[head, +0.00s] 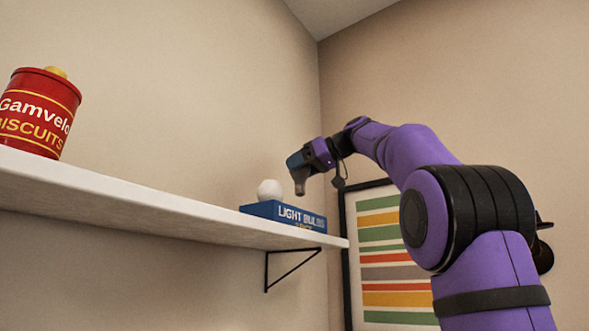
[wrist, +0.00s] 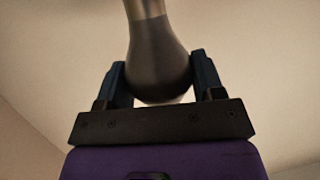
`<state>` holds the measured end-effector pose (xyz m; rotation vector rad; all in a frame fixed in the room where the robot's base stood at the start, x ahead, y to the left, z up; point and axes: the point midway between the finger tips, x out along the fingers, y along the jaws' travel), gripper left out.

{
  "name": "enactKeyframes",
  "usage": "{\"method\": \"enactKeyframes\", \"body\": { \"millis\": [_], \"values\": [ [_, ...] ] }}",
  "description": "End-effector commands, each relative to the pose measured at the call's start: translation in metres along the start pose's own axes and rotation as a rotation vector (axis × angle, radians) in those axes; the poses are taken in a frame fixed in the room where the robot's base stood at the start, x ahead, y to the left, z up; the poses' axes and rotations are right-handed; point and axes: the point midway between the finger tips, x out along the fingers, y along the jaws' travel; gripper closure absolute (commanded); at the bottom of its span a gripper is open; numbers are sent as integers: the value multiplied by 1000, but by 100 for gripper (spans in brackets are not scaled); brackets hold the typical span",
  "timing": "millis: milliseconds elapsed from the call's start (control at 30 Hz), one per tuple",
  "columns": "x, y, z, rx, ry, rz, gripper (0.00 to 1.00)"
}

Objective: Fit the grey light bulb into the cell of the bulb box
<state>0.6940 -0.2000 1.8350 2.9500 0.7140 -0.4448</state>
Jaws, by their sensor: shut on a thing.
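The grey light bulb (head: 299,186) hangs below my gripper (head: 297,163), its narrow end pointing down. In the wrist view the same bulb (wrist: 158,62) sits between the two dark fingers of my gripper (wrist: 160,78), which are shut on its round part. The blue bulb box (head: 262,210) lies at the right end of the white shelf. The held bulb is above the right part of the box and apart from it. The cells inside the box are hidden from this low angle.
A round white bulb (head: 269,190) stands up out of the left part of the box. A red biscuit tin (head: 40,112) stands far left on the white shelf (head: 130,195). The shelf between them is clear. A framed striped picture (head: 385,240) hangs behind my arm.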

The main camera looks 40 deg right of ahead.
Motion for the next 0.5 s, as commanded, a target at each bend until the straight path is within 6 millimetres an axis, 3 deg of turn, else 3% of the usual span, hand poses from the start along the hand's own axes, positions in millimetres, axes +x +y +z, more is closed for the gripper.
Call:
{"method": "enactKeyframes", "body": {
  "millis": [267, 500],
  "values": [
    [-3, 0, -1, 4, 2, 8, 52],
    [2, -1, 14, 6, 1, 8, 52]
  ]
}}
